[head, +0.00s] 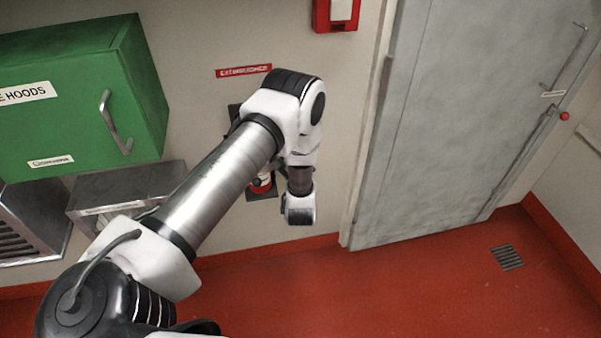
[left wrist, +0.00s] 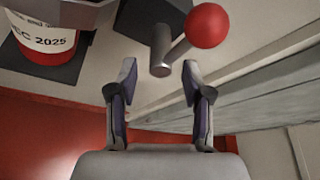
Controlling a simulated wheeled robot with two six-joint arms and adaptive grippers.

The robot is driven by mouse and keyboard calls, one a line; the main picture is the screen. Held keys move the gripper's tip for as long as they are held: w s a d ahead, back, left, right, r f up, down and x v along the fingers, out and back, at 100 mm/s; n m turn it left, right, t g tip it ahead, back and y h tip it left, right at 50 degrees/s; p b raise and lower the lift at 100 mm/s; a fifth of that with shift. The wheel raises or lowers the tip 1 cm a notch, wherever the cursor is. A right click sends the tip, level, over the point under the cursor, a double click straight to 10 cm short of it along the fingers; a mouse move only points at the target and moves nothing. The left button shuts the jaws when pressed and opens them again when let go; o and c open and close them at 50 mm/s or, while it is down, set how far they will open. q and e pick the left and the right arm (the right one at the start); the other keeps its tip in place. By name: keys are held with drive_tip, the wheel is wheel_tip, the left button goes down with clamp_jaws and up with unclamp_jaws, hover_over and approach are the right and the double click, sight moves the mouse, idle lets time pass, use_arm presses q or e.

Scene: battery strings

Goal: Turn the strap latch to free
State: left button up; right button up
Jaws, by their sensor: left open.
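In the left wrist view, the strap latch shows as a metal post with a short lever (left wrist: 160,48) ending in a red ball knob (left wrist: 207,25). The lever slants up and right from the post. My left gripper (left wrist: 159,68) is open and empty, its fingertips on either side of the post's end in the picture; I cannot tell the depth or any contact. A red extinguisher with a white label (left wrist: 48,38) is at the upper left. In the head view my arm hides the latch and most of the extinguisher (head: 262,184). My right gripper is out of view.
A green cabinet (head: 70,95) and a metal box (head: 125,190) are on the wall to the left. A grey door (head: 455,110) is to the right, with a red call point (head: 336,14) high beside it. The red floor (head: 420,285) is clear.

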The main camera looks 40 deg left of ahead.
use_arm(q)
drive_tip(key=v, duration=1)
